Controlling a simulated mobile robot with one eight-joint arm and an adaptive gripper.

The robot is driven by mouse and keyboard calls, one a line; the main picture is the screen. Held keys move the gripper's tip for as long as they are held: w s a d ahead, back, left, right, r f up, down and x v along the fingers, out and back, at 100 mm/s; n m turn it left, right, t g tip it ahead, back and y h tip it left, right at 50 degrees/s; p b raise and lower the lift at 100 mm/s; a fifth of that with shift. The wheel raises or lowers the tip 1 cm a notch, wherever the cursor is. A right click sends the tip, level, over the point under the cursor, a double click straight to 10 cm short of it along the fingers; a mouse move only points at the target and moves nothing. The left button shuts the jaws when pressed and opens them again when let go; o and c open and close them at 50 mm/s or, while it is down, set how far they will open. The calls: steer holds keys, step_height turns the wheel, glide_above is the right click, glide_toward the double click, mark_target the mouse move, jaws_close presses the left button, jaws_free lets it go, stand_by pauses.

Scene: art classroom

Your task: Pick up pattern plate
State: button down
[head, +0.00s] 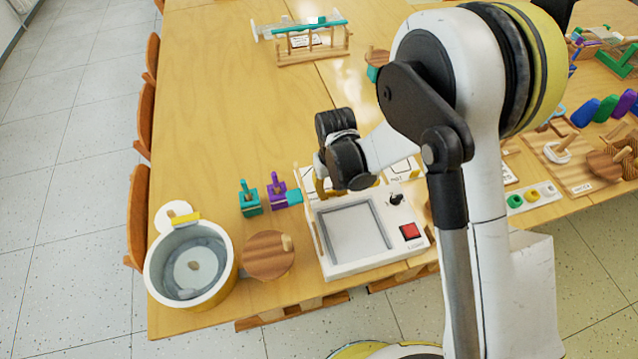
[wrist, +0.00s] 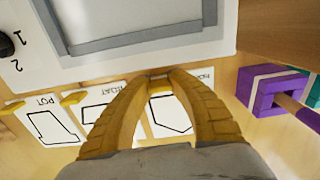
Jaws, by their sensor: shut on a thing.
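Several white pattern plates with black outlines lie in a row in the wrist view, each with a small yellow tab. One is labelled POT (wrist: 45,128), and the middle one's label is partly hidden by a finger. My gripper (wrist: 160,78) is shut at the yellow tab of the right-hand pattern plate (wrist: 190,84), whose label is partly covered. Whether this plate is lifted I cannot tell. In the head view my gripper (head: 326,194) is behind the white box, and my arm hides much of the plates; the POT plate (head: 402,170) shows partly.
The white box (head: 382,266) with a grey-framed window, black knob and red button stands close by. A purple clamp-like piece (head: 277,190) and a teal one (head: 249,200) stand to the left. A round bucket (head: 160,275) is at the table's left corner. The table's (head: 215,95) far left is clear.

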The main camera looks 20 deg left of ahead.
step_height(320, 180, up, 4)
steer(key=shift+r+p, duration=0.15)
steer(key=shift+p, duration=0.95)
steer(key=d+r+p, duration=0.1)
steer(key=d+r, duration=0.1)
steer(key=d, duration=0.1)
steer(key=s+d+r+p, duration=0.1)
steer(key=d+r, duration=0.1)
steer(key=d, duration=0.2)
steer(key=s+d+r+p, duration=0.1)
steer(key=d+r, duration=0.1)
steer(key=d, duration=0.2)
steer(key=shift+d+r, duration=0.25)
steer(key=shift+r, duration=0.1)
